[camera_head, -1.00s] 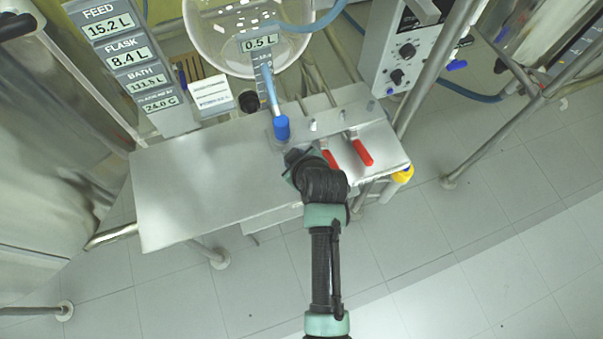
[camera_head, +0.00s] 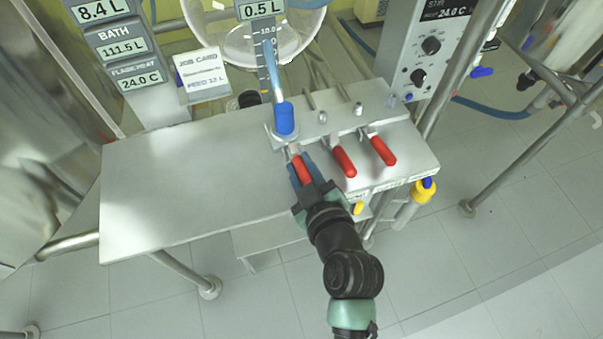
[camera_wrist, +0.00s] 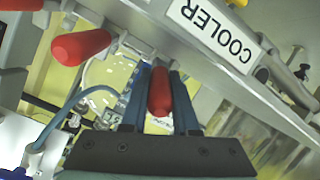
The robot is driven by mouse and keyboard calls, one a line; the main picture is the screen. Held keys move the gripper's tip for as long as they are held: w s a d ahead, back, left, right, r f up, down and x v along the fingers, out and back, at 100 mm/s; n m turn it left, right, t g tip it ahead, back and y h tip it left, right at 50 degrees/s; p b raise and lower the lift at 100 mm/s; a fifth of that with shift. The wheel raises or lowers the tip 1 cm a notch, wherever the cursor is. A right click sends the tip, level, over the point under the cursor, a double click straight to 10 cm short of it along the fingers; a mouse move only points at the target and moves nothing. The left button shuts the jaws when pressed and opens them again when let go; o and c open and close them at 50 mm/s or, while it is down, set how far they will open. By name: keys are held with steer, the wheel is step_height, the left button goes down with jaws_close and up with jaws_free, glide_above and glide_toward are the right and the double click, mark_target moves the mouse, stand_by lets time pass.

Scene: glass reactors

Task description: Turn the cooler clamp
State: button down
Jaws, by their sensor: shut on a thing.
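Three red-handled clamps sit in a row on the metal shelf. My gripper (camera_head: 300,172) is shut on the leftmost red handle (camera_head: 302,169) in the head view. In the wrist view my gripper (camera_wrist: 160,105) has its two blue fingers on either side of a red handle (camera_wrist: 160,92), below and left of the "COOLER" label (camera_wrist: 210,30). The middle red handle (camera_head: 344,162) and the right red handle (camera_head: 383,151) stand apart from my gripper. Another red handle (camera_wrist: 80,47) shows left of the fingers in the wrist view.
A blue-capped tube (camera_head: 284,118) stands just behind the held handle. The bare metal shelf (camera_head: 180,180) lies to the left. A yellow fitting (camera_head: 424,191) hangs at the shelf's right end. A control box (camera_head: 425,50) and a glass vessel (camera_head: 240,40) stand behind.

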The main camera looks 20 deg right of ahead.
steer(key=shift+b, duration=0.45)
steer(key=c, duration=0.7)
jaws_free()
steer(key=shift+f+b+v, duration=0.15)
steer(key=shift+b+v, duration=0.1)
steer(key=shift+v, duration=3)
steer(key=shift+f+b+v, duration=0.1)
steer(key=shift+b+v, duration=0.15)
steer(key=shift+v, duration=2.95)
